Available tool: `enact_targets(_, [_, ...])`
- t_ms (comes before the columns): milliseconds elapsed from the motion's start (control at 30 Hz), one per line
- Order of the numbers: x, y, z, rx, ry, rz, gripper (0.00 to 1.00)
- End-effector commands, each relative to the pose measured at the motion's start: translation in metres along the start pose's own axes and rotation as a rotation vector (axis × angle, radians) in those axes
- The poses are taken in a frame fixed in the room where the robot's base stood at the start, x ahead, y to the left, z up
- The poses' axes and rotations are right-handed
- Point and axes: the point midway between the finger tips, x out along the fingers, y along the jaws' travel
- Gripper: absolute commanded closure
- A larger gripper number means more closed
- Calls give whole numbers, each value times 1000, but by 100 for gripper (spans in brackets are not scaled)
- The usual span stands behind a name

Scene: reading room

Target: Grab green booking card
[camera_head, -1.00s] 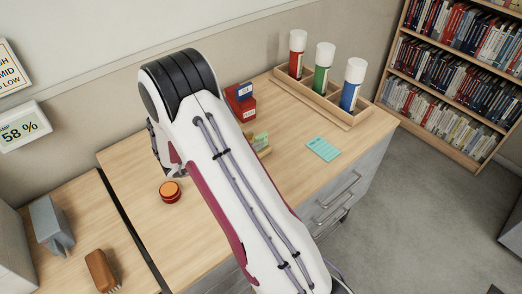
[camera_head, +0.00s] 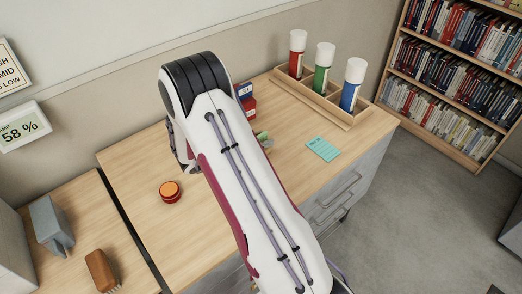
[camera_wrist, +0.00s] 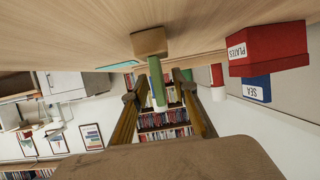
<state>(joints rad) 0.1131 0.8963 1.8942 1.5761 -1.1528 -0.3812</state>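A green card (camera_wrist: 156,80) stands in a small wooden holder (camera_wrist: 150,42) in the wrist view, which shows the desk upside down. In the head view, the holder and green card (camera_head: 262,136) are mostly hidden behind my arm. My gripper (camera_wrist: 162,97) is open, with its two fingers on either side of the card in the picture. I cannot tell whether the card is actually between the fingertips or farther off; no contact shows. My gripper's fingers are hidden in the head view.
A teal lined sheet (camera_head: 323,149) lies flat on the desk (camera_head: 300,180). Red and blue labelled boxes (camera_head: 246,103) stand behind the holder. A wooden rack (camera_head: 335,112) holds red, green and blue tubes. An orange-red button (camera_head: 170,191) sits left of my arm.

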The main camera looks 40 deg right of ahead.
Motion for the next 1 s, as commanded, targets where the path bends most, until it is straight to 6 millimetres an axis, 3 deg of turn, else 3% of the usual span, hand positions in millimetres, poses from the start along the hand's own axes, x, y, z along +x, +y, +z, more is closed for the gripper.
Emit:
enact_targets(100, [0, 0, 0, 0, 0, 0, 75])
enact_targets(200, [0, 0, 0, 0, 0, 0, 100])
enact_targets(667, [-1, 0, -2, 0, 1, 0, 100])
enact_targets(1000, [-9, 0, -21, 2, 1, 0, 100])
